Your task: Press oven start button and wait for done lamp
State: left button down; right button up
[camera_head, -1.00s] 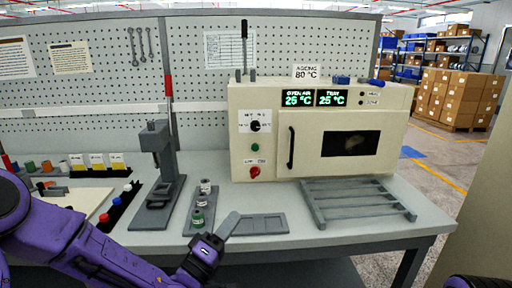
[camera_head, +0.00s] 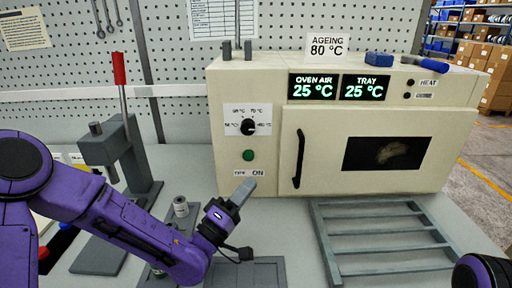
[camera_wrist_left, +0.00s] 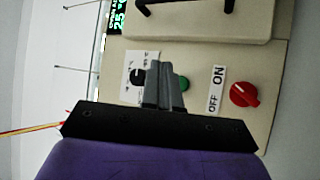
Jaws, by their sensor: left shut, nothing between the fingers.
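The cream oven (camera_head: 290,75) stands on the bench with its door shut. Its green button (camera_head: 248,156) is on the left panel, above the OFF/ON label, and is partly hidden by the fingers in the wrist view (camera_wrist_left: 185,83). My left gripper (camera_head: 246,186) is shut and empty, its tip in front of the panel just below the button. In the wrist view its fingers (camera_wrist_left: 165,68) overlap the button's edge; contact cannot be told. The done lamp (camera_head: 407,96) is a small dark dot at upper right. My right gripper is out of view.
A red knob (camera_wrist_left: 243,94), hidden in the head view, sits beside the OFF/ON label. A black dial (camera_head: 249,127) is above the button. A grey rack (camera_head: 385,245) lies before the oven, and a press (camera_head: 115,150) stands left. Both displays (camera_head: 340,87) read 25 °C.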

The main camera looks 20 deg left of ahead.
pick_arm(q)
jog(key=p, duration=0.1)
send_near(249, 155)
jog(key=w+d+r, duration=0.2)
jog(key=w+d, duration=0.2)
jog(key=shift+r, duration=0.35)
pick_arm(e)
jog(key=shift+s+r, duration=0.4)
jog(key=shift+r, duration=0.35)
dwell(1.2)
pick_arm(q)
jog(key=shift+w, duration=0.4)
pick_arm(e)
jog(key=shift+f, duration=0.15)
pick_arm(q)
jog(key=shift+w+a, duration=0.2)
jog(key=shift+w, duration=0.2)
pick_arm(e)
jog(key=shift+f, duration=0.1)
pick_arm(q)
jog(key=shift+s, duration=0.1)
dwell(0.5)
jog(key=shift+s+d, duration=0.25)
jog(key=shift+s, duration=0.5)
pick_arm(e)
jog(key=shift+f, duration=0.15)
